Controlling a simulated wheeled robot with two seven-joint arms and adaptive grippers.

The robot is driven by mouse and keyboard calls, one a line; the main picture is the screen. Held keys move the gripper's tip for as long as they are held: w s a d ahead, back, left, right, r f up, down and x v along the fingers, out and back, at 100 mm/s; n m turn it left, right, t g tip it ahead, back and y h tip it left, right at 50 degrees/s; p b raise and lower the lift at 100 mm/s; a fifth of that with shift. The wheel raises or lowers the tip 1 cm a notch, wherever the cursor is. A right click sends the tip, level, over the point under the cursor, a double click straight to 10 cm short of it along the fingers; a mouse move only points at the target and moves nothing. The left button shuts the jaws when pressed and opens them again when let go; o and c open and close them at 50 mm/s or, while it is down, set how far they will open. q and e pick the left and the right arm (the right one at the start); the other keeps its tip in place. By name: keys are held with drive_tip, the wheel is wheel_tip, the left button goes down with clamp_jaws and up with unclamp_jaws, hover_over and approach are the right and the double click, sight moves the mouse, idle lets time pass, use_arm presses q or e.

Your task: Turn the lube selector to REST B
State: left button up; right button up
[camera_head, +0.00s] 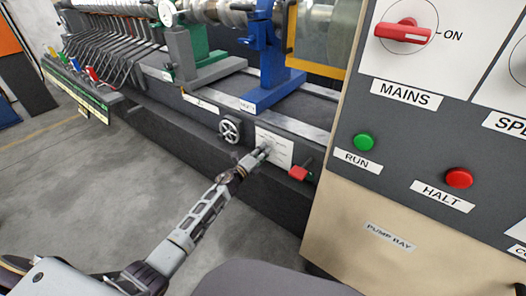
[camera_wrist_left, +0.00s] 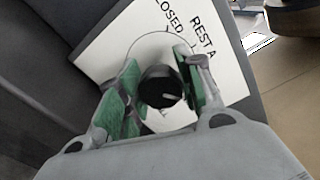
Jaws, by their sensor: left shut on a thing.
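The lube selector is a round black knob (camera_wrist_left: 154,79) with a short white pointer line, on a white plate (camera_wrist_left: 118,44). In the wrist view the pointer lies toward the right of the picture. The words "REST A" and part of "CLOSED" show on the plate above; a REST B mark cannot be read, and the lower plate is covered by my fingers. My left gripper (camera_head: 264,152) reaches the white plate (camera_head: 283,143) on the dark machine bed, its green-padded fingers shut on the knob, one each side. My right gripper is not in view.
A handwheel (camera_head: 230,130) sits left of the plate, and a red-handled valve (camera_head: 300,171) close on its right. The control cabinet (camera_head: 345,214) with RUN and HALT buttons stands at the right. Open floor (camera_head: 75,190) lies to the left.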

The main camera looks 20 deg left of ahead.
use_arm(q)
drive_tip(key=shift+a+n+p, duration=0.1)
drive_tip(key=shift+n+p, duration=0.2)
drive_tip(key=shift+n, duration=0.6)
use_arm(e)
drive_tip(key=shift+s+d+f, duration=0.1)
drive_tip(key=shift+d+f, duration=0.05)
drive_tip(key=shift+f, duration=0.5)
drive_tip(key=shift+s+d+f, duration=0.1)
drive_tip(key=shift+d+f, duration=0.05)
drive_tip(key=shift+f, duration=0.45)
use_arm(q)
drive_tip(key=o, duration=1)
drive_tip(key=shift+o, duration=0.2)
drive_tip(key=v, duration=1.2)
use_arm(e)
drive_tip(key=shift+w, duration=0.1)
